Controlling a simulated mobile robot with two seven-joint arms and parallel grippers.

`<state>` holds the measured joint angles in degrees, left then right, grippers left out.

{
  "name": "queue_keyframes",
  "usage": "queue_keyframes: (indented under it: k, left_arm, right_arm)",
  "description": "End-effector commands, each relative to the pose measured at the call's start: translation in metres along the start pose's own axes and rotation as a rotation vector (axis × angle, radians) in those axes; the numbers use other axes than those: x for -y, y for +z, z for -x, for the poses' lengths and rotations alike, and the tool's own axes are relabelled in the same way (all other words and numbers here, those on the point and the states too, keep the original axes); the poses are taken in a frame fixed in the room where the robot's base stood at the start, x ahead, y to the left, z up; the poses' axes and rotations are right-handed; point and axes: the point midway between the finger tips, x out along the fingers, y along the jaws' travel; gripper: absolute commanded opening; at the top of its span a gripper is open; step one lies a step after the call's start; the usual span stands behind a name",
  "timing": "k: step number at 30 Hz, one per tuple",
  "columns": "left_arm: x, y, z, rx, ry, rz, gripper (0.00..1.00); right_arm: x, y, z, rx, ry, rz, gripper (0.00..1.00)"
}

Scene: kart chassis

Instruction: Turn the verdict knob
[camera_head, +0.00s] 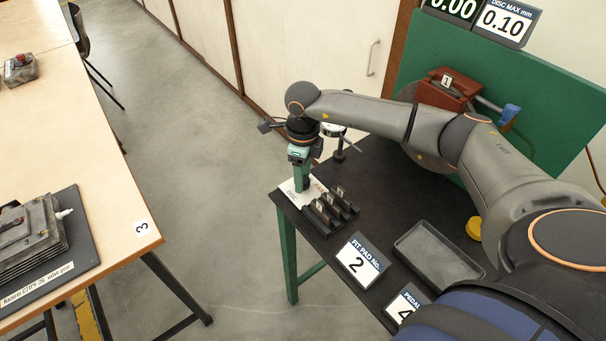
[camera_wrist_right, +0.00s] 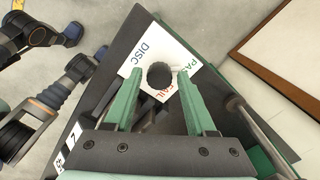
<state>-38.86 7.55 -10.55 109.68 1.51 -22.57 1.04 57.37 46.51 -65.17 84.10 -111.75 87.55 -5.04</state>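The verdict knob (camera_wrist_right: 159,75) is a dark round knob on a white card (camera_wrist_right: 150,52) printed DISC, PASS and FAIL. The card also shows at the near-left corner of the dark bench in the head view (camera_head: 288,192). My right gripper (camera_wrist_right: 159,78) has green fingers, spread open on either side of the knob in the wrist view, with a small gap seen at each side. In the head view my right gripper (camera_head: 302,180) points down over the card and hides most of the knob.
Numbered pads in a dark rack (camera_head: 330,208) stand right beside the card. A grey tray (camera_head: 438,256) and a FIT PAD sign (camera_head: 361,260) lie nearer. A red caliper (camera_head: 445,90) is at the back. A wooden table (camera_head: 110,170) stands left across open floor.

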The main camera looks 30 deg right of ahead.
Motion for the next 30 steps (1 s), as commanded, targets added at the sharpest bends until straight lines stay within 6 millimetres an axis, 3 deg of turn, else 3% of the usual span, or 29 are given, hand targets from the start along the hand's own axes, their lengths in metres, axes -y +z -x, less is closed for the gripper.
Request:
queue_keyframes:
  k: [3,14,30]
  left_arm:
    - [0.000,0.000,0.000,0.000,0.000,0.000,0.00]
    - [0.000,0.001,0.000,0.000,0.000,0.000,0.00]
    - [0.000,0.005,-0.004,0.001,0.000,0.000,0.00]
  right_arm:
    - [0.000,-0.001,-0.001,-0.002,0.001,0.000,0.69]
    - [0.000,0.000,0.008,-0.001,0.000,0.000,0.69]
    - [0.000,0.000,0.110,0.000,-0.001,0.000,0.69]
